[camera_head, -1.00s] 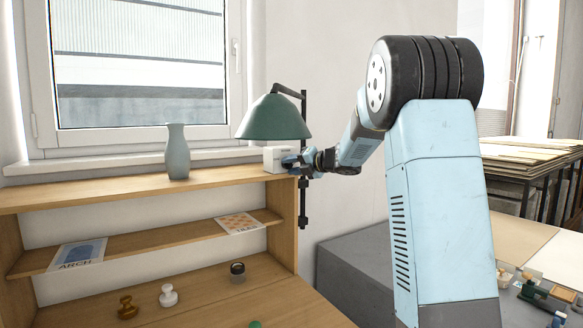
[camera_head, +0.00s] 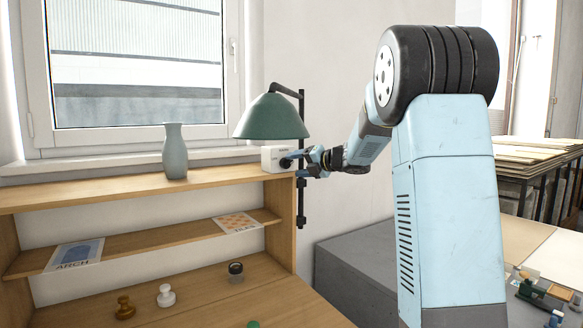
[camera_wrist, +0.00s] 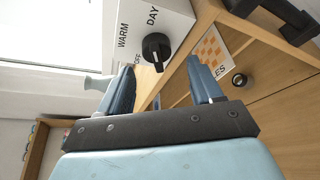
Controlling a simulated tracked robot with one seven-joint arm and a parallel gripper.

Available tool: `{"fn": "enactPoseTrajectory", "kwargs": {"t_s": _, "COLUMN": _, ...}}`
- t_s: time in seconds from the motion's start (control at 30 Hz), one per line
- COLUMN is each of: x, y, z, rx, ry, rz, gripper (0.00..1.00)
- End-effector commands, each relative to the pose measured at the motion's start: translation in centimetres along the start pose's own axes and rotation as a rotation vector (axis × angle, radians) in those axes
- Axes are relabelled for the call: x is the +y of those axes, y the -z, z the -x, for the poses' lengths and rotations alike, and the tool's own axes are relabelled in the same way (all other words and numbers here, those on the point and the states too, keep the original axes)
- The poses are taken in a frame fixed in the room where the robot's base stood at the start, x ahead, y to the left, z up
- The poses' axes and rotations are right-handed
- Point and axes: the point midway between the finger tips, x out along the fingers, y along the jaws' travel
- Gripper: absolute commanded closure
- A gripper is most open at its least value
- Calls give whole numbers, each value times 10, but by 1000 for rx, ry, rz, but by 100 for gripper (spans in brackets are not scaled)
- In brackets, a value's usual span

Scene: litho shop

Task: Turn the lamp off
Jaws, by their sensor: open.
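The lamp (camera_head: 272,118) has a green shade on a dark arm and post at the shelf's right end. Below the shade a white control box (camera_head: 270,157) sits on the top board. Its black round knob (camera_wrist: 157,47) shows in the wrist view, with WARM, DAY and a partly hidden OFF printed around it. My gripper (camera_wrist: 160,85) is open and empty, its two blue fingers apart, with the knob beyond their tips. In the head view my gripper (camera_head: 298,162) is just right of the box. I cannot tell whether the lamp is lit.
A grey-blue vase (camera_head: 175,152) stands on the top board (camera_head: 110,187), left of the box. Printed cards (camera_head: 75,254) lie on the middle shelf. Several small knobbed pieces (camera_head: 166,296) stand below. The dark lamp post (camera_head: 301,205) is close beside my gripper.

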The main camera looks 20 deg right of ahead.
Motion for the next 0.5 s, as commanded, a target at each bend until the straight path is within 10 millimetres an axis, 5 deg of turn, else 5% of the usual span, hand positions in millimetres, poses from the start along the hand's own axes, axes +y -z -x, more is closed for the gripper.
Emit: {"fn": "enactPoseTrajectory", "kwargs": {"t_s": 0.5, "x": -1, "y": 0, "z": 92, "rx": -1, "ry": 1, "rz": -1, "gripper": 35}}
